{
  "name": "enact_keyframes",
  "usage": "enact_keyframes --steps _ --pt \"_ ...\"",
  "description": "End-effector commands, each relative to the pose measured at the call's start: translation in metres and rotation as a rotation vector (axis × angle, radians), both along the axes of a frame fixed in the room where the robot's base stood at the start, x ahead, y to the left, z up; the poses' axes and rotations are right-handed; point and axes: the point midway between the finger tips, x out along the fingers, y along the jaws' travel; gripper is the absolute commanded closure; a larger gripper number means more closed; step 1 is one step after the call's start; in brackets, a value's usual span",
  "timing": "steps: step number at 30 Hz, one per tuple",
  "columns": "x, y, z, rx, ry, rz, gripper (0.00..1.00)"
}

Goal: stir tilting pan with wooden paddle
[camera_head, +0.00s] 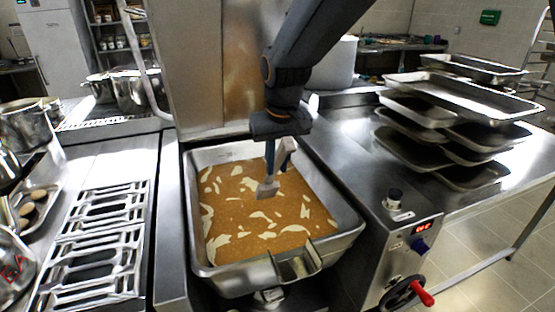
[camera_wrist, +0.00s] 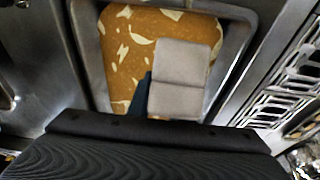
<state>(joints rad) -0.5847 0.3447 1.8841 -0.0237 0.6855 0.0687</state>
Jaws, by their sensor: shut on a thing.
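The tilting pan (camera_head: 345,236) is a deep rectangular steel vessel, its lid standing up behind it. It holds brown-orange liquid with pale pieces (camera_head: 235,215). My gripper (camera_head: 278,150) is over the back middle of the pan, pointing down, shut on the wooden paddle (camera_head: 268,189). The paddle looks pale grey-beige, and its lower end meets the surface of the liquid; whether it reaches the bottom is hidden. In the wrist view the paddle (camera_wrist: 183,75) is a flat pale piece beside a dark blue finger, over the liquid inside the pan's rim (camera_wrist: 92,55).
The pan's raised lid (camera_head: 190,70) stands close behind my arm. A burner grate (camera_head: 95,240) and pots are on the left. Stacked trays (camera_head: 450,125) stand on the right counter. A control panel with a red-handled crank (camera_head: 410,293) is at front right.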

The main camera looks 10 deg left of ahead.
Motion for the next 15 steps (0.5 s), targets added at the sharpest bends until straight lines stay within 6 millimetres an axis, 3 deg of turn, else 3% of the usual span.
enact_keyframes --steps 15 --pt "0.000 0.000 -0.048 0.000 0.000 0.001 1.00"
